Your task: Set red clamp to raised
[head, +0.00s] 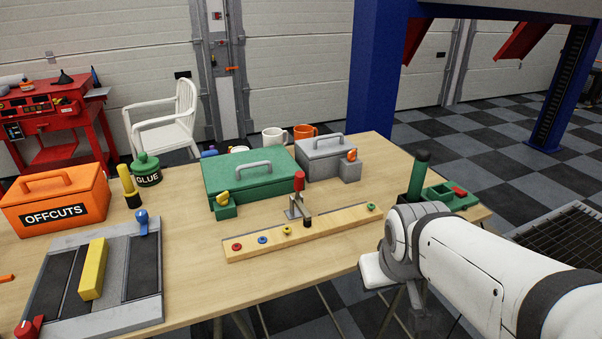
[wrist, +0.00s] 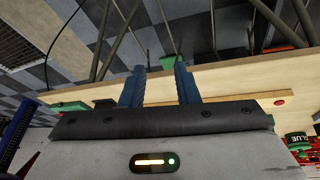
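The red clamp (head: 299,182) stands near the middle of the table in the head view, just behind a long wooden strip. Its red handle points upward. A metal arm reaches forward from it to a black tip (head: 307,222) over the strip; I cannot tell whether the tip presses on the wood. My gripper (wrist: 159,66) shows in the wrist view with its two blue fingers apart and nothing held between them. In the head view my arm is at the right front, well to the right of the clamp, and the fingers are hidden. I cannot make out the clamp in the wrist view.
The wooden strip (head: 258,248) carries several coloured buttons. Behind the clamp are a green toolbox (head: 235,178) and a grey toolbox (head: 318,160). A green post (head: 419,175) stands at right. An orange OFFCUTS box (head: 53,200) and grey slotted plate (head: 125,318) lie left.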

